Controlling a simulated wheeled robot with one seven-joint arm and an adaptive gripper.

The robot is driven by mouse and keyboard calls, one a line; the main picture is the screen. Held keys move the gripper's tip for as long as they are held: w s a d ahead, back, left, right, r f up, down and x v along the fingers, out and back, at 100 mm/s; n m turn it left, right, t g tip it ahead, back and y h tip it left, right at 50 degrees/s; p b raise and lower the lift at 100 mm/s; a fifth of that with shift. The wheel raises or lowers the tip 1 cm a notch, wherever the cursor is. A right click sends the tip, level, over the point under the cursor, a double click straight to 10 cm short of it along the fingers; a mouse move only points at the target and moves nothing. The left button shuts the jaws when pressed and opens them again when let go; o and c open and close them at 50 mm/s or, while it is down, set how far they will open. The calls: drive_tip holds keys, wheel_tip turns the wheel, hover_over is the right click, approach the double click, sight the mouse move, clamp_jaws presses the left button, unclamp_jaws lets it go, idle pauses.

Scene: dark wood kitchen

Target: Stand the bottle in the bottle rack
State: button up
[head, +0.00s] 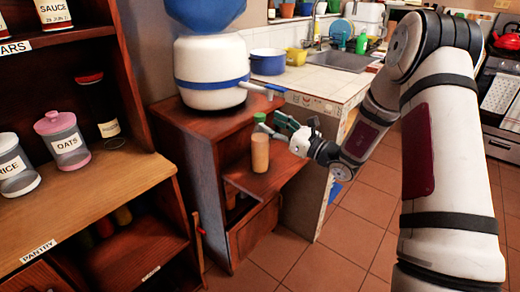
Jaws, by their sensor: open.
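My gripper (272,124) is at the end of my arm, in front of the wooden stand, with its fingers pointing left and open. The tan cylinder stands upright on the stand's low ledge (285,172), just below and left of my gripper. I cannot clearly make out a bottle rack.
A white and blue water dispenser (208,72) tops the wooden stand (175,118). Jars of oats (62,140) and rice (14,165) stand on the pantry shelf (90,200). A tiled counter (325,88) holds a blue pot (268,62). The tiled floor (350,230) is clear.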

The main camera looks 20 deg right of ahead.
sight(264, 120)
drive_tip(key=shift+b+x, duration=0.4)
drive_tip(key=shift+x, duration=2.3)
drive_tip(key=shift+a, duration=0.1)
clamp_jaws()
